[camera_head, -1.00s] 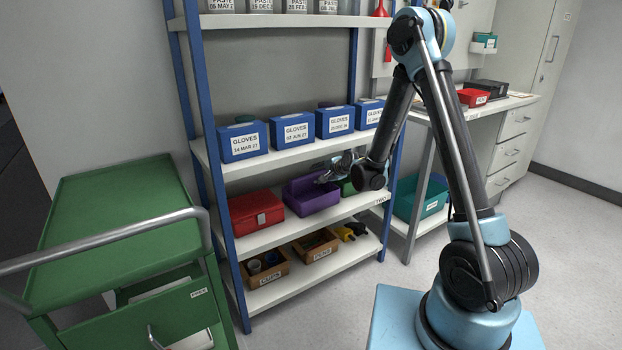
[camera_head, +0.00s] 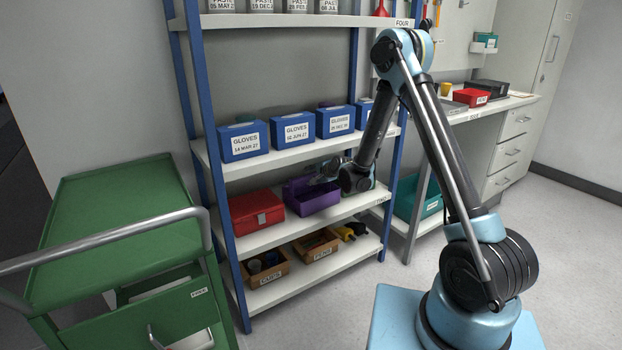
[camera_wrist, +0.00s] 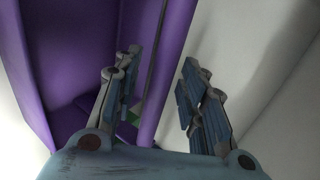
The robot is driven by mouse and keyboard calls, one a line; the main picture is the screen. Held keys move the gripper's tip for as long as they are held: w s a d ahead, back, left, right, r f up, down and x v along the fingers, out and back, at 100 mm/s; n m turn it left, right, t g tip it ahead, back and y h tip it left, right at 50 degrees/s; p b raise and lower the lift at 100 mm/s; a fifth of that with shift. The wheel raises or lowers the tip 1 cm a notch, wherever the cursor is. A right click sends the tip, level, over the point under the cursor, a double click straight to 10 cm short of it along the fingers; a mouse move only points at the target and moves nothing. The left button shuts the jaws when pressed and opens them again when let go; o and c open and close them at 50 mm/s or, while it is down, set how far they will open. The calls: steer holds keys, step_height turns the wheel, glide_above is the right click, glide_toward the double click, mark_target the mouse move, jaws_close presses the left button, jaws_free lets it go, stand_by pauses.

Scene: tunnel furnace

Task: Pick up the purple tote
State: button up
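The purple tote (camera_head: 313,199) stands on the middle shelf, to the right of the red box. My gripper (camera_head: 322,178) is at the tote's right rear part, partly hidden by my wrist. In the wrist view, my gripper (camera_wrist: 160,85) is open, with one finger over the inside of the purple tote (camera_wrist: 68,60) and the other outside its wall. The tote's wall lies between the two fingers, and I see no clear contact. A small green patch shows near the left finger.
The red box (camera_head: 257,211) stands close on the tote's left. Blue glove boxes (camera_head: 282,131) line the shelf above, limiting headroom. Brown bins (camera_head: 316,246) sit on the shelf below. A blue shelf post (camera_head: 390,160) rises on the right; a green cart (camera_head: 118,215) stands at left.

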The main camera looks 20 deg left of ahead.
jaws_close()
steer(key=shift+r, duration=1.3)
